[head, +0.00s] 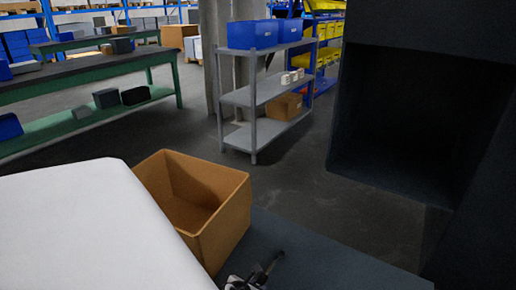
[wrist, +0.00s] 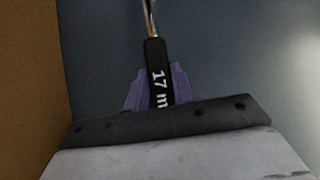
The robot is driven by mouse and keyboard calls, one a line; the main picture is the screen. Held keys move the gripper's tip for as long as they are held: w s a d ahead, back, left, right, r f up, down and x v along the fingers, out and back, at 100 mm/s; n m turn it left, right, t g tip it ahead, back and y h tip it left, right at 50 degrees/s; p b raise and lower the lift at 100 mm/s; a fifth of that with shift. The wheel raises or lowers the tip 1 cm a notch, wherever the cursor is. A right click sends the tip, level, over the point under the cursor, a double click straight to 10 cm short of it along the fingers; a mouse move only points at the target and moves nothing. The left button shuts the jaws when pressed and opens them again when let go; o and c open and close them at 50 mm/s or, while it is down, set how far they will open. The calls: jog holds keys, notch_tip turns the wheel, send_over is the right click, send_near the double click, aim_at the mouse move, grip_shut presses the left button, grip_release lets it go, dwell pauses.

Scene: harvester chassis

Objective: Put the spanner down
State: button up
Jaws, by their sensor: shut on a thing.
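The spanner (wrist: 154,52) has a black handle marked "17 m" and a bright metal shaft that runs out of the top of the wrist view. My gripper (wrist: 159,88) is shut on its handle, with a purple finger on each side. A blue-grey surface (wrist: 235,60) lies behind the spanner; I cannot tell how far below the spanner it is. In the head view a small dark shape at the bottom edge is partly cut off, and I cannot tell gripper from spanner there. The spanner's far end is hidden.
An open brown box (head: 232,222) stands on the blue-grey surface (head: 325,262), just left of the gripper; its wall also shows in the wrist view (wrist: 30,80). The surface is clear to the right. A grey shelf rack (head: 252,100) stands beyond. A dark hollow block (head: 385,175) rises at right.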

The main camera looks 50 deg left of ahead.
grip_shut()
jog(key=shift+r, duration=0.15)
